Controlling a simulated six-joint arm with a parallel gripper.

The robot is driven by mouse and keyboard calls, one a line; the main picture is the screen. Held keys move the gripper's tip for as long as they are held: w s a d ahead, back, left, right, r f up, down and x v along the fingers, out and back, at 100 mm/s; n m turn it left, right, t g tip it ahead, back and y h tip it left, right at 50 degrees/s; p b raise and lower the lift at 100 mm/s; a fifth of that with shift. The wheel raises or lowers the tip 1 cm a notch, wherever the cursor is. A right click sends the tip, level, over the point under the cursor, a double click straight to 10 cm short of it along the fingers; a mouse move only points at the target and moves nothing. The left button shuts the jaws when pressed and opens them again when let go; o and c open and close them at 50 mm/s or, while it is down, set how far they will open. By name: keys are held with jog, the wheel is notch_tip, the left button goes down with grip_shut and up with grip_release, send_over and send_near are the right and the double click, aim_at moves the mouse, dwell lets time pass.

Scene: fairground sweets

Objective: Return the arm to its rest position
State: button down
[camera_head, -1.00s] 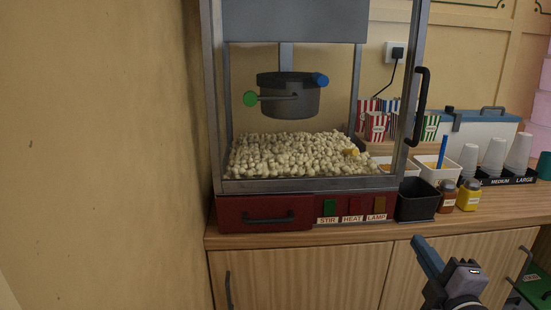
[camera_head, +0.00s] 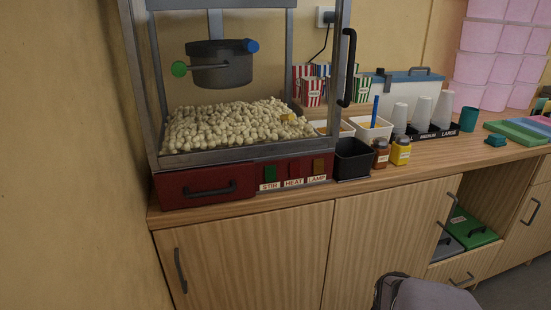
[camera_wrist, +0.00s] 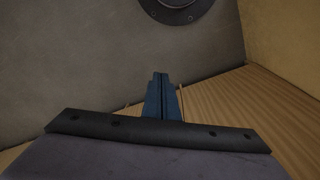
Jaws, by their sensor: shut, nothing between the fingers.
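My gripper (camera_wrist: 160,82) shows in the wrist view as two narrow blue fingers pressed together, with nothing between them. It points toward a dark grey surface, with a wood-grain surface (camera_wrist: 262,108) to its right. The fingers touch nothing that I can make out. In the head view only a grey rounded part of my arm shows at the bottom edge, in front of the cabinet doors, and the fingers are out of that picture.
The popcorn machine (camera_head: 205,184) stands on the wooden counter (camera_head: 300,200). A black bin (camera_head: 353,160), sauce jars (camera_head: 400,151), cups (camera_head: 421,115) and a teal cup (camera_head: 469,119) stand right of it. Cabinet doors (camera_head: 245,258) face the open floor.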

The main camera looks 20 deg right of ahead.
jog(key=w+a+f+n+y, duration=0.1)
jog(key=w+a+n, duration=0.15)
jog(key=a, duration=0.55)
jog(key=w+a+n, duration=0.2)
jog(key=a+n, duration=0.2)
jog(key=a, duration=0.3)
notch_tip(320, 180, up, 22)
jog(key=p, duration=2.2)
jog(key=shift+a+r, duration=0.15)
jog(key=shift+a, duration=0.1)
jog(key=shift+s, duration=0.1)
